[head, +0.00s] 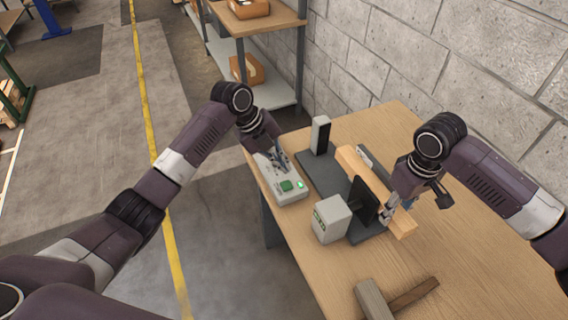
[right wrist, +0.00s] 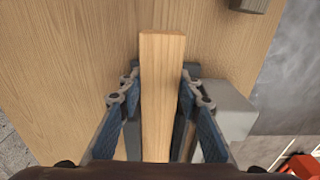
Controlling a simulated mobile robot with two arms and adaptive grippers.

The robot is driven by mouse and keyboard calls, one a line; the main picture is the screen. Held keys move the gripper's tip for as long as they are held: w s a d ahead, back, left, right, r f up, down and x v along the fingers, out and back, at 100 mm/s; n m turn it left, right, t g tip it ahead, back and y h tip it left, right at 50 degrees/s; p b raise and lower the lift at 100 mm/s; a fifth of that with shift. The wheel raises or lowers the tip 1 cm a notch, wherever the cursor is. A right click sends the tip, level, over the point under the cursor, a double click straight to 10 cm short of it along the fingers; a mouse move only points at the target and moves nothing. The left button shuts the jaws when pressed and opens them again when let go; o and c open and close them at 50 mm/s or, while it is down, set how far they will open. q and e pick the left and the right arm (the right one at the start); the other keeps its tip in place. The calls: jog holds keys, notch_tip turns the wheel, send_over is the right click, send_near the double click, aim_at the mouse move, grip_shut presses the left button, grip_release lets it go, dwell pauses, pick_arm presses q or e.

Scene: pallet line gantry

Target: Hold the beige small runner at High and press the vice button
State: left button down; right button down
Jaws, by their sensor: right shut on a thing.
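The beige runner (head: 404,224), a long pale wooden bar, lies across the dark vice (head: 318,178) on the table. In the right wrist view the runner (right wrist: 163,85) runs between the two fingers. My right gripper (head: 388,210) is shut on the runner near its front end. A grey button box (head: 292,194) stands at the table's left edge, with a green button (head: 287,185) and a lit green lamp. My left gripper (head: 281,166) is just above this box, behind the green button. I cannot tell whether its fingers touch the box or are open. Any High mark is not readable.
A pale box with a green panel (head: 331,220) stands in front of the vice. A mallet (head: 374,299) lies at the table's front. The table's right part (head: 480,265) is clear. A shelf with orange boxes (head: 247,69) stands behind, beside a block wall.

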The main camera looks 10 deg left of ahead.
jog(key=shift+s+a+f, duration=0.2)
jog(key=shift+s+a, duration=0.15)
jog(key=c, duration=1.7)
grip_release()
jog(key=o, duration=0.4)
jog(key=shift+a+r, duration=0.15)
jog(key=shift+w, duration=0.1)
jog(key=shift+d+r, duration=0.2)
jog(key=shift+r, duration=0.15)
notch_tip(320, 180, up, 11)
jog(key=shift+a+r, duration=0.1)
jog(key=shift+r, duration=0.1)
